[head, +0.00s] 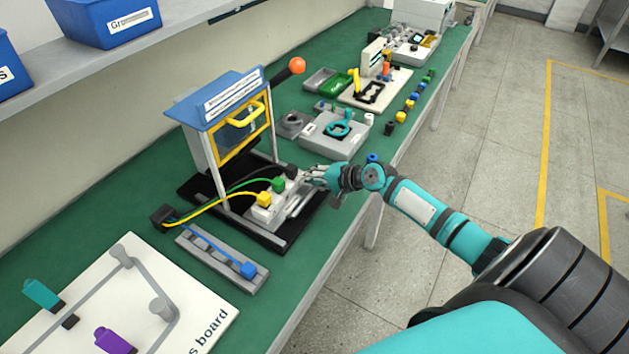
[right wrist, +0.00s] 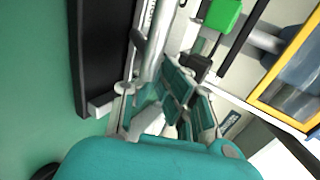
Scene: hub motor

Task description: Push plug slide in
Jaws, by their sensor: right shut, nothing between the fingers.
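The plug slide (head: 262,213) is a pale block on a black base under the blue-topped stand. It carries a yellow plug (head: 264,198), a green plug (head: 278,184) and a black plug (head: 291,172) in a row. My right gripper (head: 308,175) is shut and empty beside the black plug, at the right end of the slide. In the right wrist view, its fingers (right wrist: 182,84) are close to the black plug (right wrist: 197,65), with the green plug (right wrist: 222,15) beyond. Whether they touch the slide is unclear. My left gripper is not in view.
The stand (head: 215,100) has a yellow-framed door and an orange-knobbed lever (head: 297,65). A blue plug (head: 248,269) lies on a grey rail (head: 215,258) in front. Yellow and green cables run to a black box (head: 165,218). A grey fixture (head: 335,132) stands behind my right gripper.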

